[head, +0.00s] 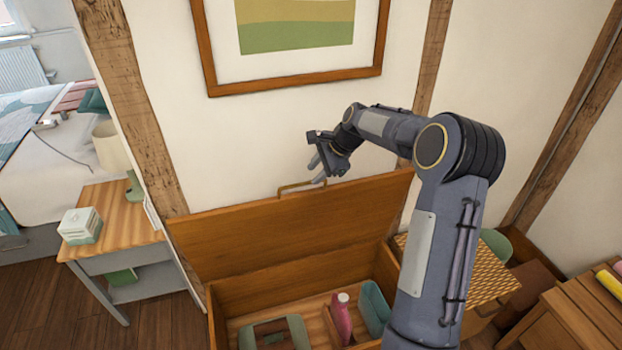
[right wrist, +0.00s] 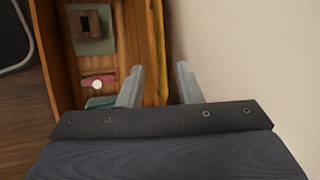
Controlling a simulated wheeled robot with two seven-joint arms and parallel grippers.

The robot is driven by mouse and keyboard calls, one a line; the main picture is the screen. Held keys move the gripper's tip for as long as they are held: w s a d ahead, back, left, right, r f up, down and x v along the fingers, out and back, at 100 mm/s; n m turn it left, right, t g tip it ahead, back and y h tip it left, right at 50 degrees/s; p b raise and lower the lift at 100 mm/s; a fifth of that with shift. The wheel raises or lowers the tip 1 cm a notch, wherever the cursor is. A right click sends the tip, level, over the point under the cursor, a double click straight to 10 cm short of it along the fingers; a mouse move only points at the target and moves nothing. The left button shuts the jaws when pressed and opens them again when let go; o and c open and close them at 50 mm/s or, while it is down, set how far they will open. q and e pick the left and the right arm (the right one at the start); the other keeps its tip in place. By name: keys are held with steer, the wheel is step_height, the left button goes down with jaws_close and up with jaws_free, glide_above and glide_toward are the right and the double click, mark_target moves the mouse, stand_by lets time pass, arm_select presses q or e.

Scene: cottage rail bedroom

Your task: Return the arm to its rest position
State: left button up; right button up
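My right arm reaches in from the lower right of the head view. Its gripper (head: 318,167) is near the wall, just above the brass handle (head: 300,186) on the top edge of the raised chest lid (head: 290,225). In the right wrist view the two fingers (right wrist: 158,85) are spread apart with nothing held between them. The lid's edge (right wrist: 156,50) shows between and beyond the fingers. Whether a finger touches the lid or handle cannot be told. My left gripper is not in view.
The open wooden chest (head: 215,318) holds a green case (head: 275,335), a pink bottle (head: 341,318) and a teal bin (head: 374,308). A woven-top box (head: 488,270) stands at its right. A side table (head: 110,215) with a lamp (head: 112,150) stands left. A framed picture (head: 290,80) hangs above.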

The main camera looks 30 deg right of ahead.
steer(key=shift+r, duration=0.15)
stand_by(0.3)
steer(key=s+a+r+n, duration=0.4)
steer(key=s+a+r, duration=0.1)
steer(key=s, duration=0.3)
steer(key=s+a+r+n, duration=0.5)
steer(key=s, duration=0.3)
steer(key=s+a+f+n, duration=0.2)
steer(key=s+a+n, duration=0.2)
steer(key=s, duration=0.5)
steer(key=s+a+f+n, duration=0.3)
steer(key=s+a+n, duration=0.1)
steer(key=s, duration=0.6)
steer(key=shift+a+f+n, duration=0.15)
steer(key=shift+a+n, duration=0.1)
steer(key=shift+n, duration=0.35)
